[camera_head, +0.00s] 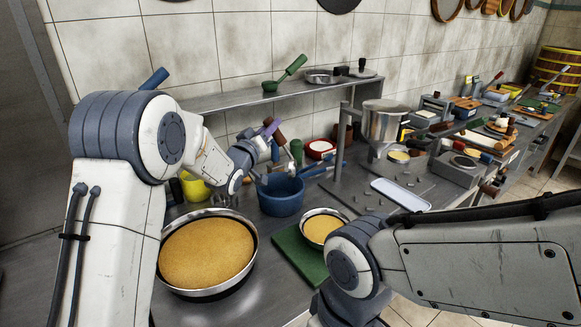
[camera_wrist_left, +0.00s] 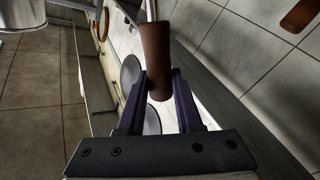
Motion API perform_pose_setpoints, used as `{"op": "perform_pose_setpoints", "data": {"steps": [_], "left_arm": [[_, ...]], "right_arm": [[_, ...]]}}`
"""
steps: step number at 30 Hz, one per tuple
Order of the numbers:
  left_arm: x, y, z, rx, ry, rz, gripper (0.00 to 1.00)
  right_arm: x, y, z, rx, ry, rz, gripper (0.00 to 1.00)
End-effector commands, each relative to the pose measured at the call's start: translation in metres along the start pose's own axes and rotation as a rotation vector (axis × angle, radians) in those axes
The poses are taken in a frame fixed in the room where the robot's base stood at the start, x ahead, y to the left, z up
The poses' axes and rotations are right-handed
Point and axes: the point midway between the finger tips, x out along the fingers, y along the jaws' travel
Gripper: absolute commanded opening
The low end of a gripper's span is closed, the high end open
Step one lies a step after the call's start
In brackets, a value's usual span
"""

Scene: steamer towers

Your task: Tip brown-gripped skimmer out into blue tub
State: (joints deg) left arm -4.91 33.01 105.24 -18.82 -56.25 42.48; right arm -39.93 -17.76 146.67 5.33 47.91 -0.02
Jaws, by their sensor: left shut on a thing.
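My left gripper (camera_head: 272,131) is shut on the brown grip of the skimmer (camera_head: 279,139). In the left wrist view the brown grip (camera_wrist_left: 156,60) stands between the two purple fingers (camera_wrist_left: 157,100), and a thin metal rod runs from its far end. The blue tub (camera_head: 281,203) stands on the counter just below my left gripper. The skimmer's rod points down toward the tub; its head and any load cannot be made out clearly. My right arm comes in from the right, its fingers out of view.
A large pan of orange-brown grains (camera_head: 250,273) stands left in front of the tub. A smaller bowl (camera_head: 322,211) sits on a green board (camera_head: 293,249) at right. A yellow container (camera_head: 193,188) is behind left. A metal hopper (camera_head: 383,124) and shelf (camera_head: 226,101) stand behind.

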Motion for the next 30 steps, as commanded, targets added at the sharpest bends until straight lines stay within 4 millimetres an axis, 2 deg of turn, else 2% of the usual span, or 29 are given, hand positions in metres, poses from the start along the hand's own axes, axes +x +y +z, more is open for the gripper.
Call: {"op": "perform_pose_setpoints", "data": {"steps": [5,16,30], "left_arm": [[0.000,0.002,-0.001,0.004,0.001,0.002,0.00],[0.007,0.024,0.009,0.151,-0.039,0.000,0.00],[0.008,0.029,0.012,0.190,-0.049,-0.002,0.00]], "right_arm": [[0.000,0.000,0.000,0.000,0.000,0.000,0.64],[0.004,0.000,0.000,0.000,0.000,0.000,0.64],[0.005,0.000,0.000,0.000,0.000,0.000,0.64]]}}
